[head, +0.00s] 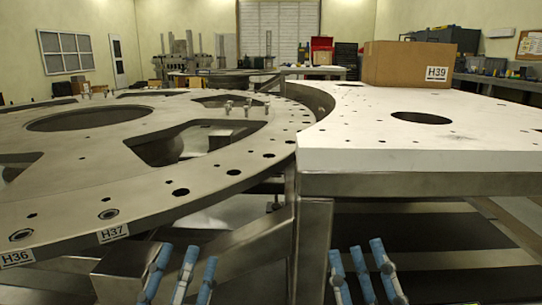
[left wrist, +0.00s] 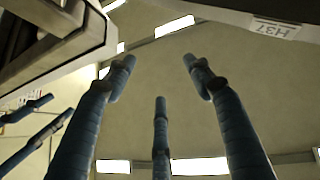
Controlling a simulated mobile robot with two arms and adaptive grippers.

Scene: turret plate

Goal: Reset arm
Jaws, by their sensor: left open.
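My left gripper (head: 183,262) is at the bottom of the head view, below the near edge of the round turret plate (head: 100,190). Its blue fingers point up and stand apart, empty. In the left wrist view the same left gripper (left wrist: 158,75) shows its fingers spread with nothing between them. My right gripper (head: 358,255) is at the bottom of the head view, in front of the white-topped table (head: 480,130). Its fingers also stand apart and hold nothing. Some of its fingers show at the left edge of the left wrist view (left wrist: 45,115).
A cardboard box (head: 405,65) labelled H39 stands on the white table. The H37 label (head: 113,232) and H36 label (head: 17,257) are on the plate's near rim. A metal support post (head: 312,245) stands between the grippers. Small bolts (head: 247,105) stand on the plate.

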